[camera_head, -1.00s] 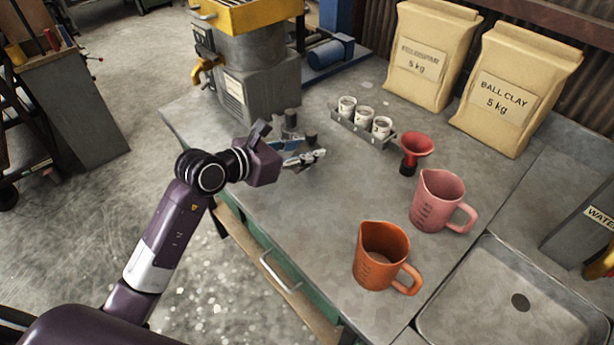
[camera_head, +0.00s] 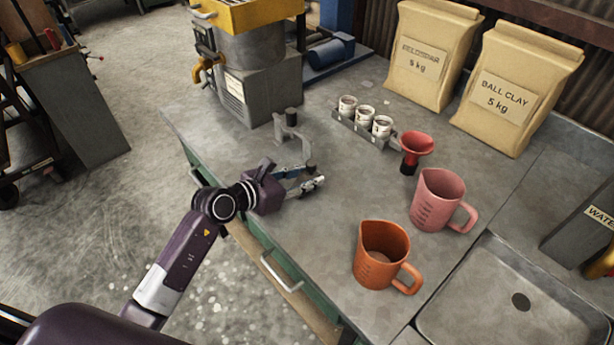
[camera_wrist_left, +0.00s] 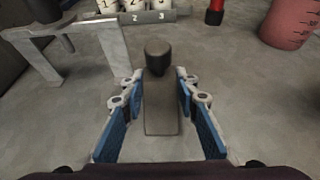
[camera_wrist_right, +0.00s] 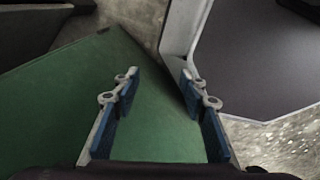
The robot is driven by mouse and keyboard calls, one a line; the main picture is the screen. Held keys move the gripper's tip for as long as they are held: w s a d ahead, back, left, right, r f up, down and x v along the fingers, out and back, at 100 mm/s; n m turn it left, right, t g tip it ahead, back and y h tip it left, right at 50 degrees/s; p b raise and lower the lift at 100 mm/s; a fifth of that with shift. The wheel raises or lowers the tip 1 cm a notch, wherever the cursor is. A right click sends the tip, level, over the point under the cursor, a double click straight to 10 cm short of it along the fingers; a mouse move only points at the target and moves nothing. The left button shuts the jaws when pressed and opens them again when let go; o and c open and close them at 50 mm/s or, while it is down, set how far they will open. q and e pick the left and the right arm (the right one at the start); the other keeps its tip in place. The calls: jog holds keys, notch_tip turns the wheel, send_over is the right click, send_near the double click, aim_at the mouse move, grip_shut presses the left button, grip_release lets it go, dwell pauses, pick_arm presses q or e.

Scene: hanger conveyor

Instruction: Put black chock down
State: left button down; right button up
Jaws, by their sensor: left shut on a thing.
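The black chock (camera_wrist_left: 162,112) is a dark wedge-like block with a round black knob on its far end. It lies between the blue-padded fingers of my left gripper (camera_wrist_left: 158,82) in the left wrist view. I cannot tell whether the chock's underside touches the bench. My right gripper (camera_wrist_right: 156,78) is open and empty in the right wrist view, outside the head view.
A grey bracket (camera_head: 290,133) stands just beyond the left gripper. A rack of white cups (camera_head: 372,137), a red funnel (camera_head: 417,144), an orange jug (camera_head: 383,252) and a pink jug (camera_head: 440,198) are farther right. Bare bench (camera_head: 330,220) lies before the gripper.

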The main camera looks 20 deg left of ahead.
pick_arm(q)
jog(key=c, duration=1.5)
grip_release()
jog(key=shift+f, duration=0.1)
